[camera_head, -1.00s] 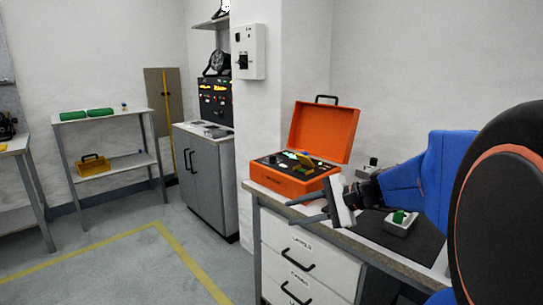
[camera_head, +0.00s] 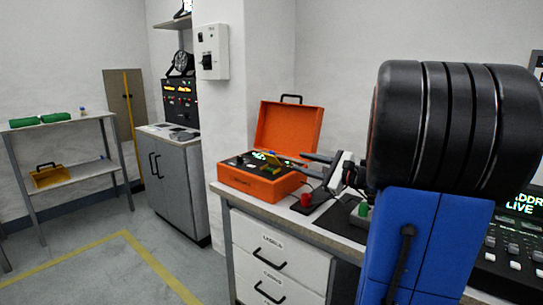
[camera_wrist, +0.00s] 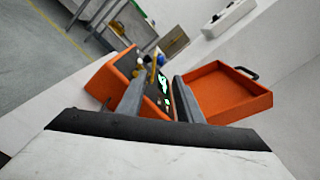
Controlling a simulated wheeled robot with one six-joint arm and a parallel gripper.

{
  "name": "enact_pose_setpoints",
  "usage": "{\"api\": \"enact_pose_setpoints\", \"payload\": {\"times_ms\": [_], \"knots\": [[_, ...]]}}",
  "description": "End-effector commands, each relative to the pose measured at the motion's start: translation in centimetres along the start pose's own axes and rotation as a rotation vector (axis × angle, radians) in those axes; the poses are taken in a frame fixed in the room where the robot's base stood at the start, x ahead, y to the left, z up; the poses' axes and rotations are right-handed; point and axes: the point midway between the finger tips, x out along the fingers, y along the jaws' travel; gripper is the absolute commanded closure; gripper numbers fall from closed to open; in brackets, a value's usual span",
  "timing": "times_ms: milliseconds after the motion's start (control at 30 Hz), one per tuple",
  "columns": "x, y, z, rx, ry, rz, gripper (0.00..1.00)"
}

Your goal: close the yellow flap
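The yellow flap (camera_head: 272,159) stands tilted up on the panel inside the open orange case (camera_head: 262,185). It is small, and I cannot tell its exact angle. In the wrist view the yellow flap (camera_wrist: 153,72) shows as a thin strip between my fingertips, beyond them. My gripper (camera_head: 289,157) reaches over the right side of the case, with its fingertips close to the flap. In the wrist view my gripper (camera_wrist: 159,80) is open, its two fingers apart with nothing held between them. I cannot tell whether a finger touches the flap.
The case lid (camera_head: 290,128) stands open behind the panel. A red button (camera_head: 306,200) sits on the bench right of the case, below my gripper. A lit console (camera_head: 518,235) is at far right. A grey cabinet (camera_head: 175,185) stands left, with open floor in front.

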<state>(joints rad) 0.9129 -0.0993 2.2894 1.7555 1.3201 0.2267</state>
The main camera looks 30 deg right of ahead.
Motion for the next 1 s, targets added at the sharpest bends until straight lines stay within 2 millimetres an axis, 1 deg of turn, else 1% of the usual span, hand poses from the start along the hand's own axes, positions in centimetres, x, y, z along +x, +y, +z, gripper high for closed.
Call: {"api": "enact_pose_setpoints", "payload": {"times_ms": [33, 367, 700, 900, 1000], "knots": [[0.8, 0.1, 0.0, 0.0, -0.002, 0.003, 0.67], [5.3, 0.1, 0.1, -0.001, -0.002, 0.004, 0.67], [10.4, 0.1, 0.0, -0.001, -0.001, 0.004, 0.67], [12.8, 0.1, 0.0, -0.001, -0.001, 0.003, 0.67], [13.6, 0.1, 0.0, 0.0, 0.0, 0.002, 0.67]]}}
